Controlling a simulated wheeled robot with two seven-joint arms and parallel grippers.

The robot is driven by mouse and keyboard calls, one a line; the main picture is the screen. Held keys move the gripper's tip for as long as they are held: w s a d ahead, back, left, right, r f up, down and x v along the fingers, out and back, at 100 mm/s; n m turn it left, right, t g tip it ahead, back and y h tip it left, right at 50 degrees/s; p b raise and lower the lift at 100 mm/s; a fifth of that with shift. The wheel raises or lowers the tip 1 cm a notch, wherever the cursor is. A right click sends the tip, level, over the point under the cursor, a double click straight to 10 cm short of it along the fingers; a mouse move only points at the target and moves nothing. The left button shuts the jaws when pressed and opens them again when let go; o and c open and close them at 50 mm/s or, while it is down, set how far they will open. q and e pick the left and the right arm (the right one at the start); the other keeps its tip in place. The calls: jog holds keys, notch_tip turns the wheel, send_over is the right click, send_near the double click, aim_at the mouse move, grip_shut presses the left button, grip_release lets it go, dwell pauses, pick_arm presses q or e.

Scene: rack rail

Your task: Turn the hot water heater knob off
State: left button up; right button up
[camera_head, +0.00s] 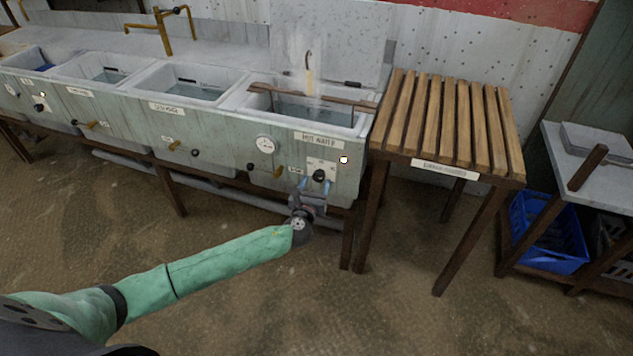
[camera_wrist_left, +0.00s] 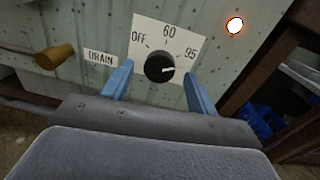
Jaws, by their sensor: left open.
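The black heater knob (camera_head: 319,175) is on the front of the hot water sink at the right end of the sink row. In the left wrist view the knob (camera_wrist_left: 160,68) sits on a white dial plate (camera_wrist_left: 183,32) marked OFF, 60 and 95. Its white pointer line is toward the right, on the 95 side. My left gripper (camera_head: 316,186) is open just in front of the knob. Its blue fingers (camera_wrist_left: 160,85) stand on either side of the knob, with visible gaps. My right gripper is not in view.
A lit round indicator (camera_wrist_left: 235,25) is right of the dial. A drain handle (camera_wrist_left: 55,57) with a brass-coloured grip is to the left. A slatted wooden rack (camera_head: 450,120) stands right of the sink, and a blue crate (camera_head: 548,235) is further right. The floor in front is clear.

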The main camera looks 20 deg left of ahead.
pick_arm(q)
jog(key=shift+w, duration=0.7)
jog(key=c, duration=1)
